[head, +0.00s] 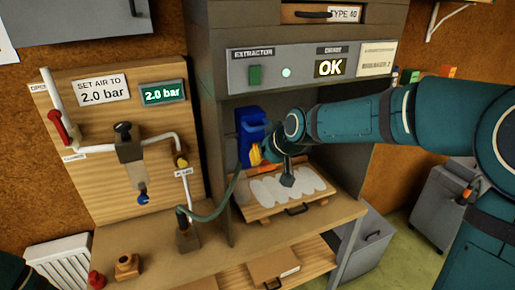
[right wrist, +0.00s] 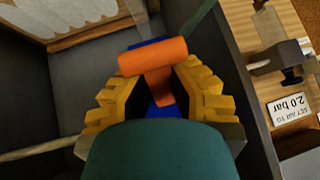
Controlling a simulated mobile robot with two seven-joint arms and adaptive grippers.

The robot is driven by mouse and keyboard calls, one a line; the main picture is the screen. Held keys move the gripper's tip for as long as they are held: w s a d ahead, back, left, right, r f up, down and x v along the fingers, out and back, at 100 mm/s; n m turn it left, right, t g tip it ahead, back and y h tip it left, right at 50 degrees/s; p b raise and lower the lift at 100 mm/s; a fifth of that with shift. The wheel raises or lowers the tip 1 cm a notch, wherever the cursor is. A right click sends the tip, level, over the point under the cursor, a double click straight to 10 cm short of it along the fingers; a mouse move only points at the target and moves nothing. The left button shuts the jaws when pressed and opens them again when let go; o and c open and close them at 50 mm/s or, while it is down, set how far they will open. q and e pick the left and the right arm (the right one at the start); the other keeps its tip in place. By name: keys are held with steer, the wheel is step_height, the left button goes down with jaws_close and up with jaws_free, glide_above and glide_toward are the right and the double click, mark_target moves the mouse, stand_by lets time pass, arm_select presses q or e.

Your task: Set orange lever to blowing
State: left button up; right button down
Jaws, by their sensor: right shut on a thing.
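The orange lever (right wrist: 153,57) is T-shaped, with a thick crossbar and a short stem, in the right wrist view. My right gripper (right wrist: 157,75) has its yellow fingers on either side of the stem, shut on the lever, with the crossbar just beyond the fingertips. In the head view my right gripper (head: 257,153) is inside the cabinet opening, in front of the blue container (head: 246,122). My left gripper is out of view.
A board with a pale panel (head: 268,190) lies on the cabinet floor beside the gripper. A green hose (head: 215,212) runs from the bench fitting into the cabinet. The air board (head: 110,140) stands left, its display (head: 163,93) reading 2.0 bar.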

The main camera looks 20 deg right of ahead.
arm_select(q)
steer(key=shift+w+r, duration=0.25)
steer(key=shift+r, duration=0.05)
arm_select(e)
steer(key=shift+r, duration=0.15)
steer(key=c, duration=0.9)
jaws_free()
steer(key=shift+c, duration=0.2)
steer(key=v, duration=1.2)
